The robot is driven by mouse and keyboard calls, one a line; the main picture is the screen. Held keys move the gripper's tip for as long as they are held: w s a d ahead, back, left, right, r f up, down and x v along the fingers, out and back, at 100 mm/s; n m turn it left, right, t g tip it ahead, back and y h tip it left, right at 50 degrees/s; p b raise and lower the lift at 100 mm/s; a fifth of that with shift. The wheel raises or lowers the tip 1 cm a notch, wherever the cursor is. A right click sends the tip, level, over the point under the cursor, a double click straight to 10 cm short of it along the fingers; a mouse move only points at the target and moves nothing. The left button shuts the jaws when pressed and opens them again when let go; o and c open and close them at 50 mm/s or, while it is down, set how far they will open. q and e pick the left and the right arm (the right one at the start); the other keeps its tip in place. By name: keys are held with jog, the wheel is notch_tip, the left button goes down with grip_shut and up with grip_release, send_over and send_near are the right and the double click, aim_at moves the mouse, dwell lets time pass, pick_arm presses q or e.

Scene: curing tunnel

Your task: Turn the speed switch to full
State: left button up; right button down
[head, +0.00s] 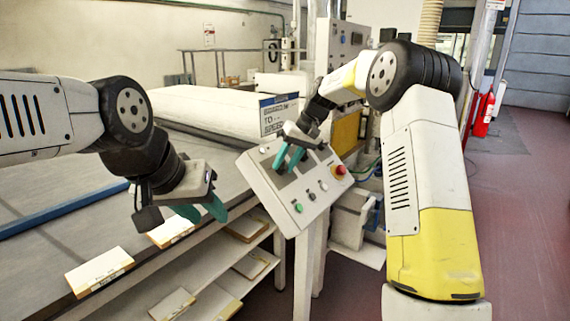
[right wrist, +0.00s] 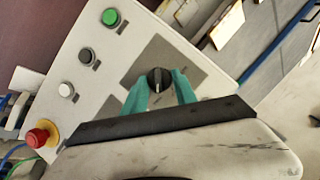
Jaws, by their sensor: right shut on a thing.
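The speed switch (right wrist: 158,80) is a black round knob with a pale pointer line, on a dark grey plate of the sloping control panel (right wrist: 103,75). In the head view the panel (head: 312,207) stands in the middle, and my right gripper (head: 287,160) hides the knob there. In the right wrist view the teal fingers of my right gripper (right wrist: 161,92) stand on both sides of the knob, shut on it. The scale around the knob is not readable. My left gripper (head: 201,211) is open and empty above the front edge of the bench.
The panel also carries a green button (right wrist: 111,17), a dark button (right wrist: 85,55), a white button (right wrist: 66,89) and a red stop button (right wrist: 40,136). A labelled wooden board (head: 98,271) lies on the bench at left. A blue-and-white sign (head: 279,116) stands behind the panel.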

jog(key=shift+w+d+m+y, duration=0.1)
jog(key=shift+m+y, duration=0.3)
jog(key=shift+m, duration=0.5)
jog(key=c, duration=1)
grip_release()
jog(key=v, duration=0.7)
jog(key=shift+d+r, duration=0.2)
jog(key=shift+r, duration=0.15)
